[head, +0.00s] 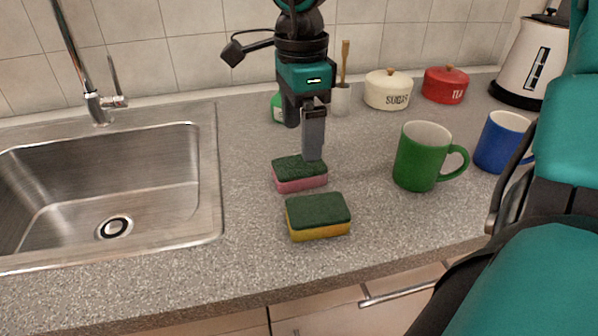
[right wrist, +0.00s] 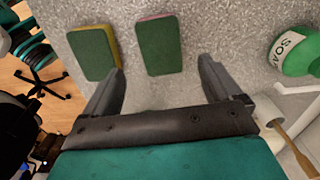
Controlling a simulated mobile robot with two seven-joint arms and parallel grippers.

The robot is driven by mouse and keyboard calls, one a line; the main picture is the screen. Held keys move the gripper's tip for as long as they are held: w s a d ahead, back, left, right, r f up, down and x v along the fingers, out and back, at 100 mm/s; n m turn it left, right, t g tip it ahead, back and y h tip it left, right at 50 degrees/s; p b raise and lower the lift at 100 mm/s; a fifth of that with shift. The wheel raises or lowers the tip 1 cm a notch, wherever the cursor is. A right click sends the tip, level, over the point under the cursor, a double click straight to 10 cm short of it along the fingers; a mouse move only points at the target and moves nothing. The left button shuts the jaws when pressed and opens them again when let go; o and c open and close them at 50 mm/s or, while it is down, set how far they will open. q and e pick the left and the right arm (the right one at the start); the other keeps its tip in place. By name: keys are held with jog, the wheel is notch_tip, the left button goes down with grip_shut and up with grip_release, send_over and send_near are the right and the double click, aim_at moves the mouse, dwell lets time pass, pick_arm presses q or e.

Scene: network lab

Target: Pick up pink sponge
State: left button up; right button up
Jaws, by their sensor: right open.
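The pink sponge (head: 300,181) has a dark green top and lies flat on the grey counter, just right of the sink. It also shows in the right wrist view (right wrist: 160,45), beyond my fingertips and between their lines. My right gripper (head: 309,148) is above and behind it in the head view; one finger overlaps its far edge in the picture. In the right wrist view the two fingers (right wrist: 157,85) are wide apart with nothing between them. I cannot tell how high the fingertips are above the counter. My left gripper is in neither view.
A yellow sponge (head: 319,218) with a green top lies just in front of the pink one. A green mug (head: 424,158) and a blue mug (head: 500,142) stand to the right. The sink (head: 110,190) is at left. A soap bottle (right wrist: 296,52) and brush are behind.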

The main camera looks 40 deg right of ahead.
aim_at(299, 164)
notch_tip(299, 164, down, 8)
jog(key=shift+w+r+b, duration=0.1)
jog(key=shift+r+b, duration=0.1)
jog(key=shift+b, duration=0.15)
jog(key=shift+c, duration=0.2)
jog(key=c, duration=1)
jog(key=shift+r, duration=0.2)
